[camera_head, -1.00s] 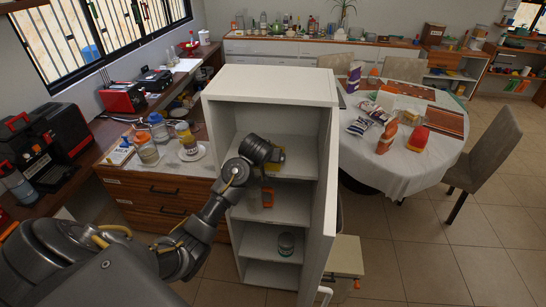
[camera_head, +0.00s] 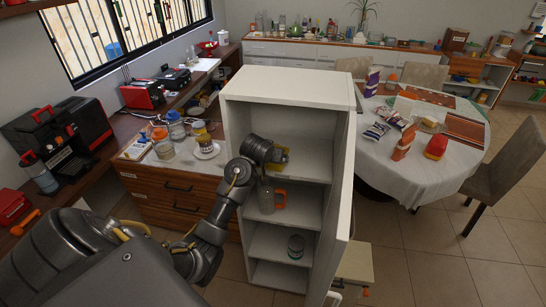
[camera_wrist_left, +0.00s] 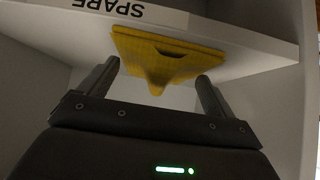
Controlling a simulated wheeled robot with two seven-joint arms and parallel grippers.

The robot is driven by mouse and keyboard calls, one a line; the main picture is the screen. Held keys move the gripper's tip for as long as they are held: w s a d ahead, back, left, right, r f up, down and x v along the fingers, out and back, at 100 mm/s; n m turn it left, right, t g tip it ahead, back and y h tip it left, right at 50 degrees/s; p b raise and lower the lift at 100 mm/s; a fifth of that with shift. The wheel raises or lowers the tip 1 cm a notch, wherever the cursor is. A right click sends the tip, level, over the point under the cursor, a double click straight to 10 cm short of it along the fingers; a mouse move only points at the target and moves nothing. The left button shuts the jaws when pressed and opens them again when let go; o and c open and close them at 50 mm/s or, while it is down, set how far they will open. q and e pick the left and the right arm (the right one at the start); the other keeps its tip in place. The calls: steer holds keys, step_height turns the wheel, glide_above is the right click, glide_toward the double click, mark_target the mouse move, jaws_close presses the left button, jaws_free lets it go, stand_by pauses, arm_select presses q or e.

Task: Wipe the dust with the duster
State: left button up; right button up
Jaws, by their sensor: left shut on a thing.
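The yellow duster (camera_wrist_left: 165,52) is in front of my left gripper (camera_wrist_left: 155,85) in the left wrist view, its narrow part pointing down between the two dark fingers. In the head view my left gripper (camera_head: 272,152) reaches into the upper compartment of the white cabinet (camera_head: 290,87), and a bit of the yellow duster (camera_head: 281,160) shows at its tip. The gripper is shut on the duster. The duster is close to a shelf (camera_wrist_left: 245,58) whose edge label reads "SPARE"; I cannot tell if they touch. I cannot make out any dust. My right gripper is not in view.
A glass jar (camera_head: 296,246) is lower down. The cabinet door (camera_head: 341,200) stands open on the right. A counter with jars (camera_head: 165,150) is on the left.

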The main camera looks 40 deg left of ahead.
arm_select(q)
steer(key=shift+s+a+f, duration=0.1)
steer(key=shift+s+a, duration=0.25)
steer(key=shift+a, duration=0.4)
steer(key=shift+s+a, duration=0.35)
steer(key=shift+a, duration=0.35)
steer(key=shift+w+d, duration=0.1)
steer(key=shift+w+d, duration=0.35)
steer(key=shift+d, duration=0.35)
steer(key=shift+w+d, duration=0.3)
steer(key=shift+d, duration=0.35)
steer(key=shift+d, duration=0.1)
steer(key=shift+w+d, duration=0.4)
steer(key=shift+d, duration=0.3)
steer(key=shift+w+d, duration=0.35)
steer(key=shift+d, duration=0.35)
steer(key=shift+w+d+f, duration=0.1)
steer(key=shift+w+d, duration=0.2)
steer(key=shift+d, duration=0.4)
steer(key=shift+w+d, duration=0.3)
steer(key=shift+d, duration=0.4)
steer(key=shift+w+d, duration=0.35)
steer(key=shift+d, duration=0.4)
steer(key=shift+w+d, duration=0.35)
steer(key=shift+d, duration=0.35)
